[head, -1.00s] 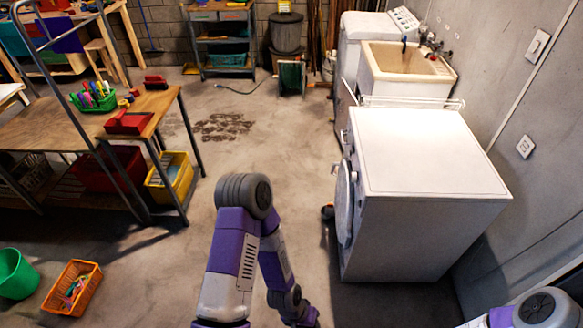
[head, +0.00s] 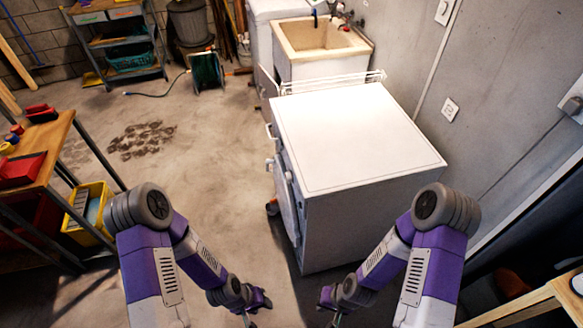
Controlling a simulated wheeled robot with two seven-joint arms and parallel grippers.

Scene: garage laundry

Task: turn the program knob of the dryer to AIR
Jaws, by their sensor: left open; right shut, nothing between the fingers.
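The dryer (head: 355,135) appears to be the white box-shaped machine in the centre. I see its top and near side; its front faces left and shows only edge-on, with a round door (head: 285,195) on it. Small parts stick out from the upper front edge (head: 268,131), but I cannot tell whether one is the program knob, and no AIR mark is readable. My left gripper (head: 249,317) is open and low at the bottom edge, in front of the machine's near side. My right gripper (head: 335,318) is shut and empty, low to its right. Both are partly cut off and apart from the dryer.
A utility sink (head: 322,38) and a white rack (head: 335,82) stand behind the dryer. A workbench (head: 50,150) with a yellow bin (head: 88,212) is at left. A wooden table (head: 540,295) is at lower right.

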